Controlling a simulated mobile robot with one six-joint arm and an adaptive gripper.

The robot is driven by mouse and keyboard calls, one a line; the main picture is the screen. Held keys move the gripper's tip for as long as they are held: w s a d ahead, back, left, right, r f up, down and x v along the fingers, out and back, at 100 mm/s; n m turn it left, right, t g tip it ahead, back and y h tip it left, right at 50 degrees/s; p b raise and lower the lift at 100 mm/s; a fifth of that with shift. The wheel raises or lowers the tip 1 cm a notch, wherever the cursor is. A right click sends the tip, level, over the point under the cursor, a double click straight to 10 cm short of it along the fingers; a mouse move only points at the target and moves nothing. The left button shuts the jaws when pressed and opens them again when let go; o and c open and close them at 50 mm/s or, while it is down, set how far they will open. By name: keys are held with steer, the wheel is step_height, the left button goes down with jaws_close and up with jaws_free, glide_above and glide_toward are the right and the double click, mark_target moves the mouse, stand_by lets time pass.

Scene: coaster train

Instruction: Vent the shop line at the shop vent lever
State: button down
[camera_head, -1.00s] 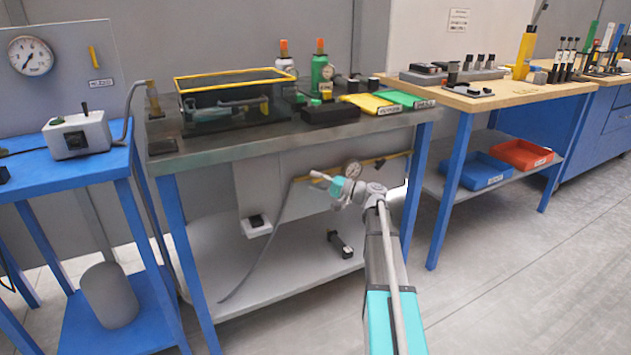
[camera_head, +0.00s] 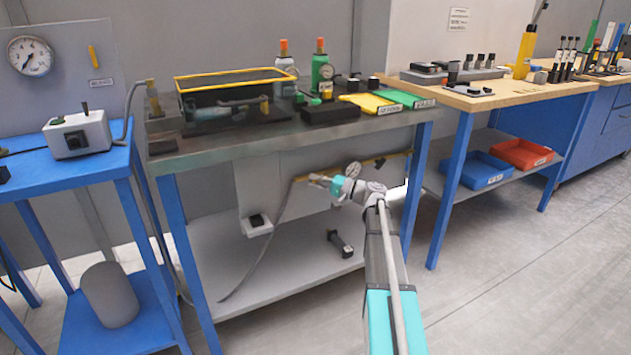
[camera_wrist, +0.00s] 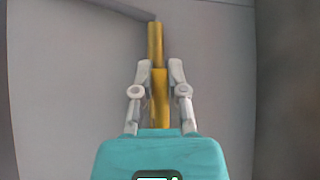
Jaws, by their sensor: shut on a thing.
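A yellow lever-like bar (camera_wrist: 160,98) lies between my gripper's fingers in the wrist view. My gripper (camera_wrist: 158,72) is shut on it, one pale finger along each side. Another yellow piece (camera_wrist: 155,42) continues in line beyond the fingertips, with a grey hose at its far end. In the head view my gripper (camera_head: 318,179) is below the workbench top, at the left end of a yellow pipe (camera_head: 300,179). A round gauge (camera_head: 353,169) sits on this line. The fingers hide the held part in the head view, and no lever label is readable.
The steel workbench top (camera_head: 250,148) is above my gripper, with a yellow-rimmed bin on it. The lower shelf (camera_head: 290,265) holds a small black-ended tool (camera_head: 340,244). A grey hose (camera_head: 272,235) hangs down to the shelf. A blue table (camera_head: 90,165) stands at left.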

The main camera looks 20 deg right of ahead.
steer(key=shift+n+p, duration=0.3)
steer(key=n+g+h+p, duration=0.1)
steer(key=f+n+h+p, duration=0.1)
steer(key=p, duration=0.1)
steer(key=shift+d+g, duration=0.15)
steer(key=shift+g, duration=0.25)
steer(key=shift+d+f+n+g+h+p, duration=0.45)
steer(key=shift+d+n+h+p, duration=0.2)
steer(key=shift+n+h+p, duration=0.85)
steer(key=shift+d+f+n+g+h+p, duration=0.35)
steer(key=shift+d+f+n+h+p, duration=0.45)
steer(key=shift+h, duration=1.15)
steer(key=shift+d+f+n+g+h+p, duration=0.25)
steer(key=shift+d+n+g+h+p, duration=0.2)
steer(key=shift+n+h+p, duration=1)
steer(key=shift+m+h, duration=0.25)
steer(key=shift+h, duration=0.15)
steer(key=c, duration=0.7)
jaws_free()
steer(key=shift+o, duration=0.2)
